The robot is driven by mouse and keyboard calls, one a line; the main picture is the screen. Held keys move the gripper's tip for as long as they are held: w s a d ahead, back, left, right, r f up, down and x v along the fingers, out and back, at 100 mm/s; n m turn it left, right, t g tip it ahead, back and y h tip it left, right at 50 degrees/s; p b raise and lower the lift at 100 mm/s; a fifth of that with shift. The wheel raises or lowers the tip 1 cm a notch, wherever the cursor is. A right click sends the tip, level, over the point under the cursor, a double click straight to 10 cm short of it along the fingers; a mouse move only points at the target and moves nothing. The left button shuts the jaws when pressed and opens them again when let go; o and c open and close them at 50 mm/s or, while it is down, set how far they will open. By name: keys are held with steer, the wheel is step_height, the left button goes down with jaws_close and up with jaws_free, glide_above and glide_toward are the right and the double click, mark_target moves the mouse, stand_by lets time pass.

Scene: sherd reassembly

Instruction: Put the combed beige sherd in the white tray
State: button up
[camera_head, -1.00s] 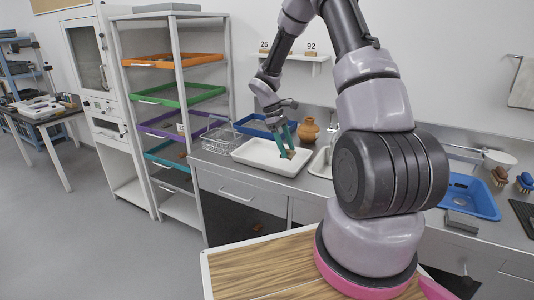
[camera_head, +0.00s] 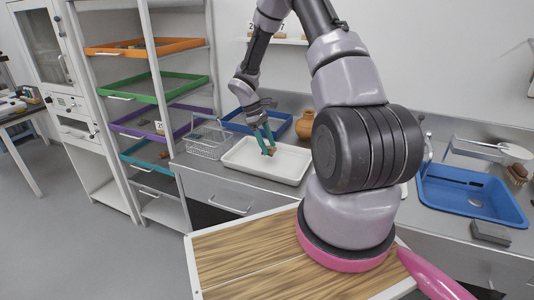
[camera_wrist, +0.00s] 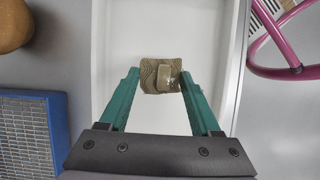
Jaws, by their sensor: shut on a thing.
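The combed beige sherd (camera_wrist: 150,76) shows wavy comb lines and a paler raised patch in the wrist view. My gripper (camera_wrist: 162,84) has its green fingers closed on the two sides of the sherd. In the head view my gripper (camera_head: 269,150) is above the white tray (camera_head: 241,160), with the sherd, small and brownish, at the fingertips. The wrist view shows the tray's white floor (camera_wrist: 125,30) behind the sherd. I cannot tell whether the sherd touches the tray floor.
A blue tray (camera_head: 285,125) and a round clay pot (camera_head: 305,125) stand behind the white tray. A wire basket (camera_head: 208,142) is at its left. A blue basin (camera_head: 470,195) is at the right. A shelf rack with coloured trays stands at the left.

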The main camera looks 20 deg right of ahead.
steer(key=shift+f, duration=1.85)
steer(key=o, duration=1.4)
steer(key=shift+f, duration=0.15)
